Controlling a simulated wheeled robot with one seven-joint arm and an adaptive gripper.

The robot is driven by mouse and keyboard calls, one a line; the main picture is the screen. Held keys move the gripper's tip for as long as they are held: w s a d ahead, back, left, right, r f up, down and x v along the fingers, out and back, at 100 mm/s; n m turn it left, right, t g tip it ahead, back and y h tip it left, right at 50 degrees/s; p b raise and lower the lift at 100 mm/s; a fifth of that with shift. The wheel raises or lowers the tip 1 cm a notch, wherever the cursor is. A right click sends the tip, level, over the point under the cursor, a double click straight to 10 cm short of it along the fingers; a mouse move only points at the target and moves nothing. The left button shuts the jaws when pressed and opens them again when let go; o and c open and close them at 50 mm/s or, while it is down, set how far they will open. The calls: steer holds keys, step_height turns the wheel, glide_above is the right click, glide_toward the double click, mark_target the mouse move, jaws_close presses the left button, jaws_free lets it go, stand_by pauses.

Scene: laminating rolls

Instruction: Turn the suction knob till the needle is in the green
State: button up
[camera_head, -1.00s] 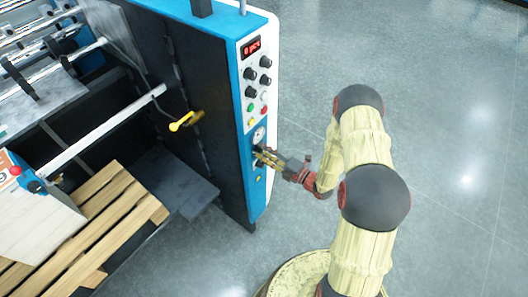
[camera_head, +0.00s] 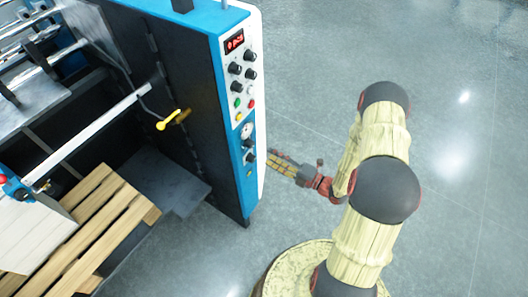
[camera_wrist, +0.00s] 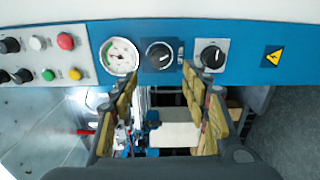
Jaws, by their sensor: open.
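A round white gauge (camera_wrist: 119,57) with a green arc at its edge is on the blue panel in the wrist view; its needle is too small to read surely. Beside it are a black knob (camera_wrist: 159,56) and a second black knob (camera_wrist: 212,56); which one is for suction I cannot tell. In the head view the gauge (camera_head: 247,131) sits above the knobs. My gripper (camera_wrist: 160,82) is open and empty, its fingers spread below the nearer knob in the wrist view. In the head view my gripper (camera_head: 272,156) stands right of the panel, apart from the knobs.
A red display (camera_head: 234,41) and several knobs and coloured buttons are higher on the machine's panel. A yellow-handled lever (camera_head: 168,121) juts from the machine's dark side. A wooden pallet (camera_head: 105,225) lies lower left. The floor (camera_head: 450,60) at the right is clear.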

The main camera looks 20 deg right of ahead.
steer(key=shift+v, duration=1.1)
